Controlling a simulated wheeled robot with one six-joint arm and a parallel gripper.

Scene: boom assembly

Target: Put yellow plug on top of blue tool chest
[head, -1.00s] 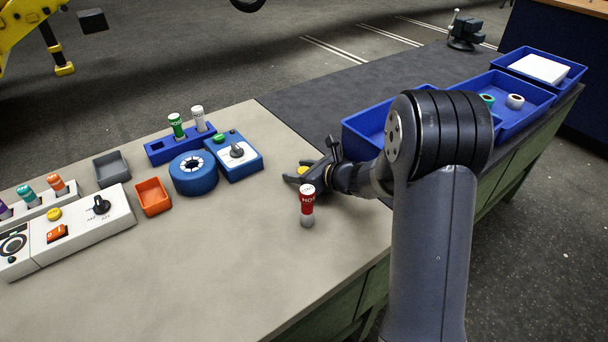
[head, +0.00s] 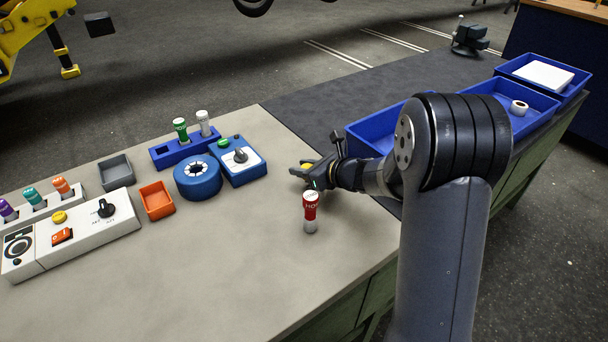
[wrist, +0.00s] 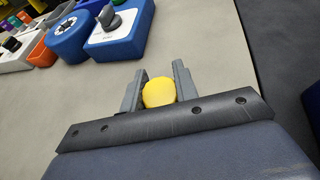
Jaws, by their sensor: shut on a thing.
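The yellow plug (wrist: 159,92) is between the two fingers of my gripper (wrist: 160,70) in the wrist view. It shows as a small yellow spot (head: 308,167) in the head view, mostly hidden by the fingers. My gripper (head: 298,173) is shut on it, low over the right side of the grey bench top. I cannot tell whether the plug touches the bench. A dark blue cabinet with a wooden top (head: 540,45) stands at the far upper right, partly cut off; it may be the blue tool chest.
Blue trays (head: 383,128) lie on the dark mat to the right, partly behind my arm. A blue switch box (head: 240,163), blue round part (head: 198,178) and orange tray (head: 157,200) stand left. Front bench is clear.

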